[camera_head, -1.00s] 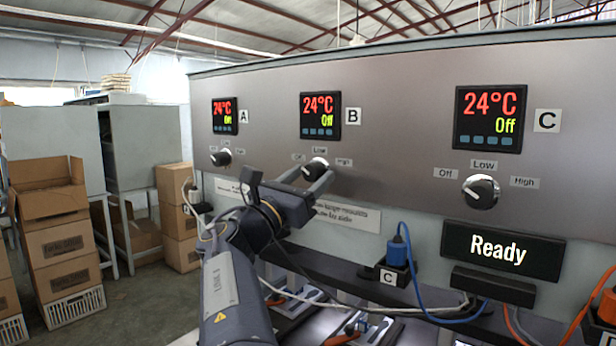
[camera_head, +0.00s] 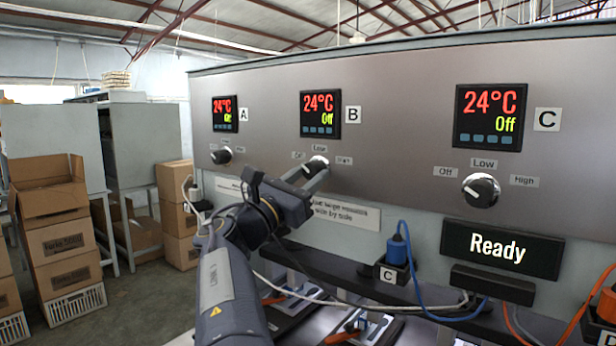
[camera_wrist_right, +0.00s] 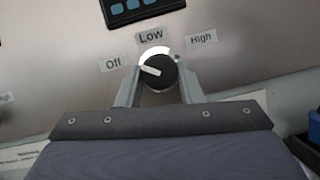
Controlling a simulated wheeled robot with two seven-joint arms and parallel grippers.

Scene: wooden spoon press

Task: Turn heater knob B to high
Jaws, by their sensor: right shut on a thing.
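In the right wrist view, knob B (camera_wrist_right: 157,73) sits between the fingers of the gripper (camera_wrist_right: 158,82). Its white pointer points left, towards the Off label (camera_wrist_right: 113,64). The Low label (camera_wrist_right: 151,37) is above and the High label (camera_wrist_right: 201,40) is to the upper right. My left gripper is not in view.
Knob A (camera_head: 221,156) is to the left and knob C (camera_head: 481,190) to the right, each under its own display. A Ready screen (camera_head: 502,249) is below knob C. A blue plug (camera_head: 397,250) and cables lie below the panel. Cardboard boxes (camera_head: 62,245) stand at left.

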